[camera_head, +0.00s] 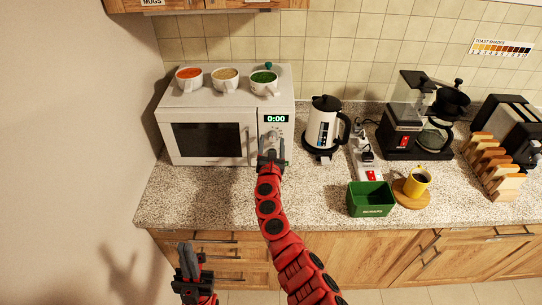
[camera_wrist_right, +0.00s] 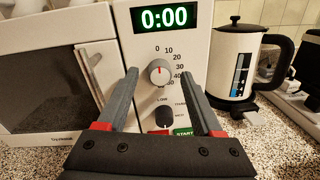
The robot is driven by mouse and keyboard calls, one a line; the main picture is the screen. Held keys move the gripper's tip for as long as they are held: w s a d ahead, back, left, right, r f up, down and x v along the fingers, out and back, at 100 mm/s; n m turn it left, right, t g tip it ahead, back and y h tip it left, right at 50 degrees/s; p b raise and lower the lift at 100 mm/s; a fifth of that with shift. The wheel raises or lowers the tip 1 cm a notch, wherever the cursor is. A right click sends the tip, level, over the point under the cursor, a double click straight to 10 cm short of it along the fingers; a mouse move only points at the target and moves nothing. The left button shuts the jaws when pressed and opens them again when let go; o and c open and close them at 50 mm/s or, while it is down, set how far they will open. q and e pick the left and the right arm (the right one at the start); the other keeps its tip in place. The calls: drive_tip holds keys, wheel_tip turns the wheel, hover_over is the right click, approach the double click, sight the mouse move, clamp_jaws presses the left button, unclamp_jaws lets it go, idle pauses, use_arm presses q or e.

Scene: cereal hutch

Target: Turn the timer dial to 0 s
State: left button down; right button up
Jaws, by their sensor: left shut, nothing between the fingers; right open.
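The white microwave (camera_head: 207,103) stands on the counter at the left; its green display (camera_head: 276,119) reads 0:00. In the right wrist view the timer dial (camera_wrist_right: 159,71) is a round pale knob with a red-orange mark, below the display (camera_wrist_right: 164,18). Numbers from 0 upward curve over its top and right side. The mark's exact heading is hard to read. My right gripper (camera_wrist_right: 160,76) is open, its fingertips on either side of the dial in that view; contact cannot be told. In the head view my right gripper (camera_head: 271,150) covers the dial. My left gripper (camera_head: 187,258) is shut and empty, low in front of the cabinets.
A lower knob (camera_wrist_right: 164,116) and green START button (camera_wrist_right: 183,132) sit below the dial. Three filled mugs, one with green contents (camera_head: 264,84), stand on the microwave. A kettle (camera_head: 323,125) stands right of it. A green box (camera_head: 370,199) and yellow mug (camera_head: 417,181) are farther right.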

drive_tip(key=s, duration=1.7)
drive_tip(key=shift+a+b, duration=0.35)
drive_tip(key=shift+b, duration=0.05)
drive_tip(key=shift+s, duration=0.1)
